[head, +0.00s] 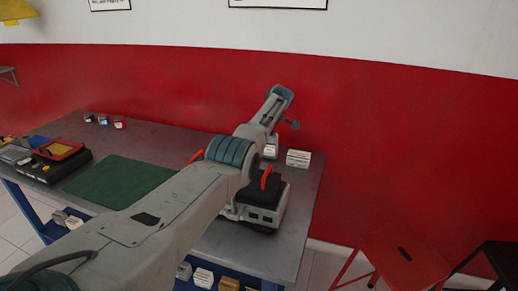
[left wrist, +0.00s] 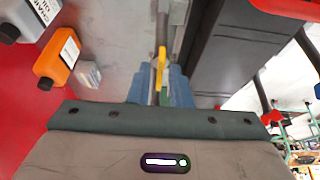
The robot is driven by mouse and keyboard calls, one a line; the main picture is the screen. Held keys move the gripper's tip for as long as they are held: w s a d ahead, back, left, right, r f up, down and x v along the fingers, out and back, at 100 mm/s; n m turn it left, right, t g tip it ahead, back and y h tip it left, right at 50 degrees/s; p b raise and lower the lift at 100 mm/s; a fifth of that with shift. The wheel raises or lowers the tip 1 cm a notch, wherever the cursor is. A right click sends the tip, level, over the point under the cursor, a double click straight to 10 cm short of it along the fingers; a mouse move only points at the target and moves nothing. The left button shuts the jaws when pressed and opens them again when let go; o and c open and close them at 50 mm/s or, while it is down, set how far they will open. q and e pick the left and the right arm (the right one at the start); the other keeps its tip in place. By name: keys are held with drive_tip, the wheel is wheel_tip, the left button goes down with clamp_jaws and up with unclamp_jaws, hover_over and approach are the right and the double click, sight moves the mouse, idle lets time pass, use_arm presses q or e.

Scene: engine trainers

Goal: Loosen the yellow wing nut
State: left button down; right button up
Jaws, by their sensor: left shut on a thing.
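The yellow wing nut (left wrist: 161,60) shows in the left wrist view as a narrow upright piece between the two blue fingers of my left gripper (left wrist: 160,78). The fingers are shut on it. A grey metal part lies just beyond it. In the head view my left arm reaches across the bench, and the wing nut and my fingertips are hidden there. The engine trainer (head: 262,214), a grey and black unit with red handles, stands partly behind my arm. My right gripper is in neither view.
An orange bottle (left wrist: 57,57), a grey bottle (left wrist: 28,18) and a small pale box (left wrist: 89,73) stand by the red wall. The bench (head: 312,190) has a green mat (head: 122,182) and a dark case with trays (head: 52,165). A red stool (head: 405,262) stands at right.

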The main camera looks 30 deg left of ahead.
use_arm(q)
drive_tip(key=shift+w+r, duration=0.1)
drive_tip(key=shift+r, duration=0.1)
idle(0.3)
drive_tip(key=c, duration=1.6)
unclamp_jaws()
drive_tip(key=shift+d+f, duration=0.1)
drive_tip(key=shift+d+r+b, duration=0.2)
drive_tip(key=shift+r+b, duration=0.15)
drive_tip(key=shift+r, duration=0.15)
drive_tip(key=b+v, duration=0.1)
drive_tip(key=v, duration=0.8)
drive_tip(key=shift+d+r, duration=0.2)
drive_tip(key=shift+r, duration=0.1)
drive_tip(key=shift+w, duration=0.1)
